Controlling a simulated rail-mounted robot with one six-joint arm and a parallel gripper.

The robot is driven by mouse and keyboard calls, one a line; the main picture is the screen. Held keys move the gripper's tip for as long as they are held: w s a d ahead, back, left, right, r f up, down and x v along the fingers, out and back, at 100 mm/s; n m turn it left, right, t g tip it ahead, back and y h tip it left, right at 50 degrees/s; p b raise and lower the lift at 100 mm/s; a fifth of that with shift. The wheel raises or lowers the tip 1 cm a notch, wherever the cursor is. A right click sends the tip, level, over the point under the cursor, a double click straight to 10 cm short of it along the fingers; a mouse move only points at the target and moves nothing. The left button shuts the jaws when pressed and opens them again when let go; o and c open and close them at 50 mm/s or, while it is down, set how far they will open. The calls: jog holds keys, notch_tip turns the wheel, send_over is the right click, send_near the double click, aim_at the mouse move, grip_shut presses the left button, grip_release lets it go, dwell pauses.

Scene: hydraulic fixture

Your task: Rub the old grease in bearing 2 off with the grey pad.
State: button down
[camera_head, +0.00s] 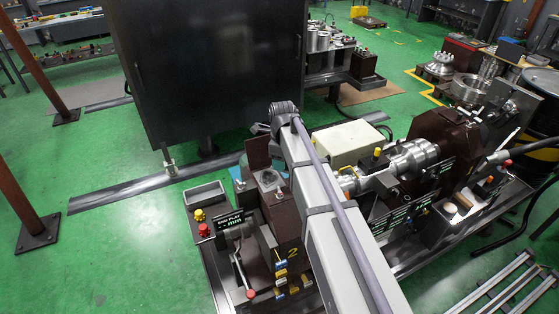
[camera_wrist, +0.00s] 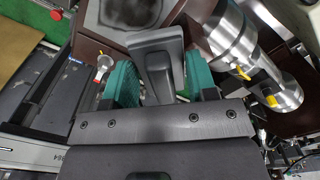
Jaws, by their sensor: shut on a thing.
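In the wrist view my gripper (camera_wrist: 160,78) has its two teal-faced fingers closed on a dark grey block with a handle-like shape, which looks like the grey pad (camera_wrist: 156,55). The pad's working face is turned away from the camera. Beyond it, at the top edge, is a brown housing with a light grey surface carrying a dark smear (camera_wrist: 128,10), probably bearing 2 with old grease. I cannot tell whether the pad touches it. In the head view a brown housing with a grey round face (camera_head: 268,180) stands left of my arm, above a yellow "2" mark. My arm partly hides this area.
A silver shaft (camera_head: 412,157) lies to the right of my arm; its cylinders show in the wrist view (camera_wrist: 238,45). A cream box (camera_head: 346,142) is behind the arm. A large dark panel (camera_head: 205,70) stands at the back. Red and yellow knobs (camera_head: 201,222) are at the left.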

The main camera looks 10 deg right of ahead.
notch_tip(320, 180, up, 2)
jog(key=shift+a+p, duration=0.1)
jog(key=shift+p, duration=0.4)
jog(key=shift+a+r, duration=0.2)
jog(key=shift+r, duration=0.05)
jog(key=shift+f, duration=0.15)
jog(key=shift+a+r+p, duration=0.1)
jog(key=shift+r+p, duration=0.1)
jog(key=shift+p, duration=0.1)
notch_tip(320, 180, up, 3)
jog(key=p, duration=0.2)
jog(key=shift+f+p, duration=0.1)
jog(key=shift+p, duration=0.3)
jog(key=shift+f, duration=0.1)
